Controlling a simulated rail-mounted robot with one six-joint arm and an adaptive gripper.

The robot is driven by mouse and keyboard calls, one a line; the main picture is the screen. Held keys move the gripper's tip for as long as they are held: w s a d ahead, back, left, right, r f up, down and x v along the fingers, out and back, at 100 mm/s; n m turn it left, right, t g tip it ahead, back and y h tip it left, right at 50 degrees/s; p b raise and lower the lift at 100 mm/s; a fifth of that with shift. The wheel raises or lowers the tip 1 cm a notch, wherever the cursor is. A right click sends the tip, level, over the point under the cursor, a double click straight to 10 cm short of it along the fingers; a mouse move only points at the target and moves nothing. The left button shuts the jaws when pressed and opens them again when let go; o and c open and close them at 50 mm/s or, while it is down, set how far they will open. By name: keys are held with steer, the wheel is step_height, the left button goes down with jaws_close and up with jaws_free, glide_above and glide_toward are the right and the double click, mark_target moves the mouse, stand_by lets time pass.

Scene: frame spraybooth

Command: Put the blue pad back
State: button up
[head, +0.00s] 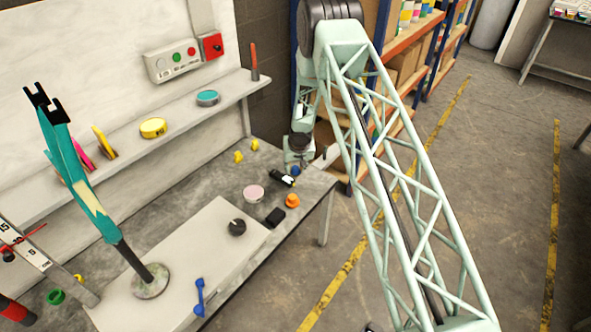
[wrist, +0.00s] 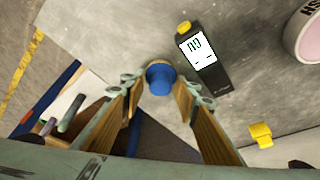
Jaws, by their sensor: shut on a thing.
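The blue pad (wrist: 159,80) is a small round blue piece between the fingertips of my gripper (wrist: 158,90) in the wrist view. My gripper is shut on it. In the head view the blue pad (head: 295,171) shows as a small blue spot just below my gripper (head: 298,163), at the far right corner of the grey bench. The fingers partly hide its sides in the wrist view. I cannot tell whether its underside touches the bench.
A black meter (wrist: 203,62) with a white display lies close beside the pad. A pink-white roll (head: 254,193), an orange knob-like piece (head: 292,201) and a black block (head: 275,217) are nearby. Yellow pieces (head: 239,157) sit farther left. The bench edge drops to floor at right.

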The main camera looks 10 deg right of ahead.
steer(key=shift+f, duration=0.15)
steer(key=o, duration=0.8)
steer(key=shift+r, duration=0.25)
steer(key=shift+p+v, duration=0.55)
steer(key=shift+v, duration=5.3)
steer(key=shift+s, duration=0.1)
steer(key=shift+r, duration=0.1)
